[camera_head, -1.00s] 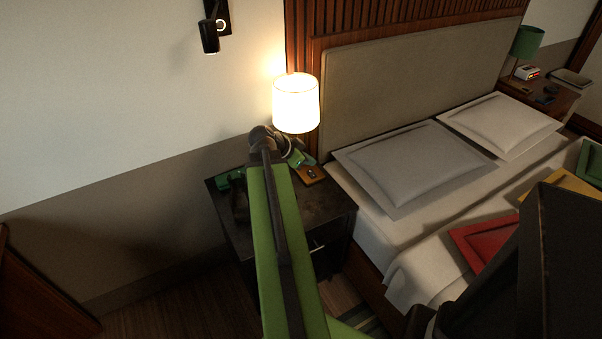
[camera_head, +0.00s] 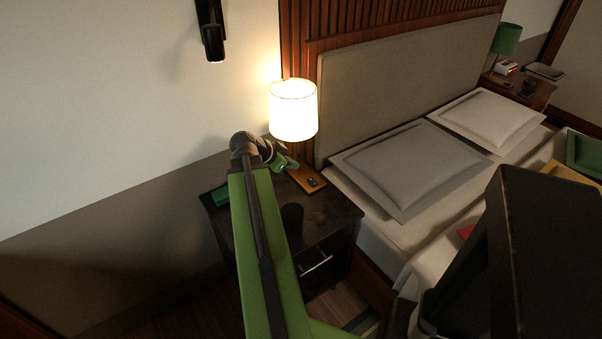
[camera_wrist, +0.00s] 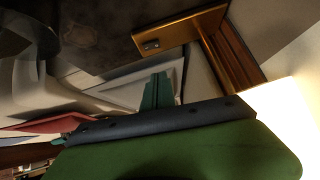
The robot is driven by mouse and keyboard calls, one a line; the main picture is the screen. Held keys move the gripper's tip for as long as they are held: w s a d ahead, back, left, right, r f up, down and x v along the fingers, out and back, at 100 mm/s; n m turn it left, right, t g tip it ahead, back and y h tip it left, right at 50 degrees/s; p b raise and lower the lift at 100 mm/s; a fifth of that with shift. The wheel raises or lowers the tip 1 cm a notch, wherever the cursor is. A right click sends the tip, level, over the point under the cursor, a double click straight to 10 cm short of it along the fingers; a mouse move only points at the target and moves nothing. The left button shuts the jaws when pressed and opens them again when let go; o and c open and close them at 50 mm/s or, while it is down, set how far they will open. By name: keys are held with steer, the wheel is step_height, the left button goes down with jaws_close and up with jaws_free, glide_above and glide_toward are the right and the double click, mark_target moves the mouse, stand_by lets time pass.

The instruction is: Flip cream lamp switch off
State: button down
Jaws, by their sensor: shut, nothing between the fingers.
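The cream lamp (camera_head: 293,110) is lit and stands at the back of the dark nightstand (camera_head: 333,217). A wooden plate (camera_head: 303,176) lies to the right of its base, with a small dark switch (camera_head: 313,182) on it. The plate (camera_wrist: 185,31) and switch (camera_wrist: 151,44) also show in the wrist view; the switch's position is too small to tell. My gripper (camera_head: 288,164) is shut and empty, just in front of the lamp and left of the switch, apart from it. Its fingers (camera_wrist: 158,88) show in the wrist view. The lamp's base is hidden behind my arm.
A dark cup-like object (camera_head: 292,217) and a green object (camera_head: 219,196) are on the nightstand. A bed with a grey pillow (camera_head: 412,165) is to the right. A black wall lamp (camera_head: 211,40) hangs above left. A green lamp (camera_head: 506,42) stands far right.

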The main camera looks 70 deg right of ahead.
steer(key=b, duration=0.6)
glide_above(312, 179)
steer(key=w+a, duration=0.1)
steer(key=a, duration=0.2)
steer(key=f, duration=0.7)
steer(key=shift+w, duration=0.2)
step_height(312, 179, down, 3)
steer(key=b, duration=0.3)
steer(key=shift+d+r, duration=0.15)
steer(key=shift+w+f+b, duration=0.1)
steer(key=shift+f+b, duration=0.35)
steer(key=shift+b, duration=0.05)
